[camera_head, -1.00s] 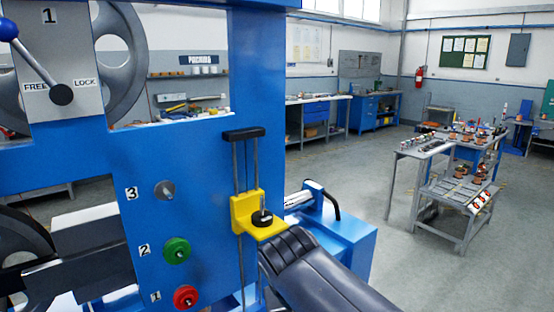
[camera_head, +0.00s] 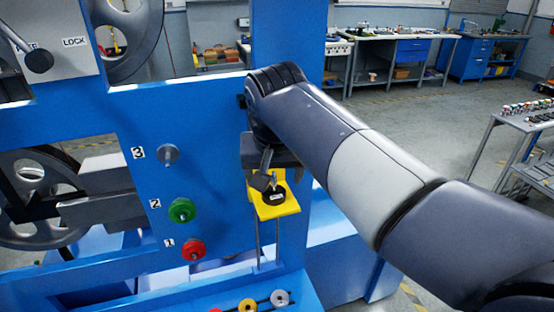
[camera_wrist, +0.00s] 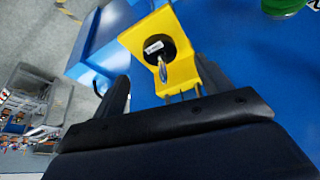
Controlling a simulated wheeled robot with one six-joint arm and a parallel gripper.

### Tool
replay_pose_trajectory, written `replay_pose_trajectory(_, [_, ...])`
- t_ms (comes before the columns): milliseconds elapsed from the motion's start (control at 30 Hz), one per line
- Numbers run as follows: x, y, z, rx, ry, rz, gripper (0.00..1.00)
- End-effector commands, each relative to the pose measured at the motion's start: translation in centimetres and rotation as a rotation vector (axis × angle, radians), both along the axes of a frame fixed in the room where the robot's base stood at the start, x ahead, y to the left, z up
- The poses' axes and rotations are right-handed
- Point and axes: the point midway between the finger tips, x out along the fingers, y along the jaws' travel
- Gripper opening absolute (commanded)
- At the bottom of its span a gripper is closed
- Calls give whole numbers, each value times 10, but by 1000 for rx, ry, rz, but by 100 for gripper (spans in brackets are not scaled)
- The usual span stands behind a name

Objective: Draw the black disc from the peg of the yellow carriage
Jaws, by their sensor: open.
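The black disc (camera_head: 277,197) sits on the ledge of the yellow carriage (camera_head: 283,210), with a pale label on its top. In the wrist view the disc (camera_wrist: 153,43) lies on the yellow ledge (camera_wrist: 183,75), and the metal peg (camera_wrist: 162,70) sticks up from it. My gripper (camera_head: 266,179) is right above the disc in the head view, partly hiding the carriage and peg. In the wrist view my gripper's dark fingers (camera_wrist: 165,82) are spread apart, with the peg and disc between and beyond them. Nothing is held.
The blue panel (camera_head: 210,120) carries a grey knob (camera_head: 168,154), a green disc (camera_head: 182,210) and a red disc (camera_head: 192,248) left of the carriage. Guide rods (camera_head: 277,240) run below the carriage. Several coloured discs lie on a blue ledge at the bottom.

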Motion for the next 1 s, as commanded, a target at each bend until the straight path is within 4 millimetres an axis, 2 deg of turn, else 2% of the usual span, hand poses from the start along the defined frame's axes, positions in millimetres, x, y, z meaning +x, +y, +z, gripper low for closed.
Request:
replay_pose_trajectory(200, [14, -1, -36, -2, 3, -2, 73])
replay_pose_trajectory(400, [23, 0, -56, -1, 1, -1, 73])
replay_pose_trajectory(767, [25, 0, -61, 0, -1, -1, 73])
replay_pose_trajectory(1000, [25, 0, -61, 0, -1, -1, 55])
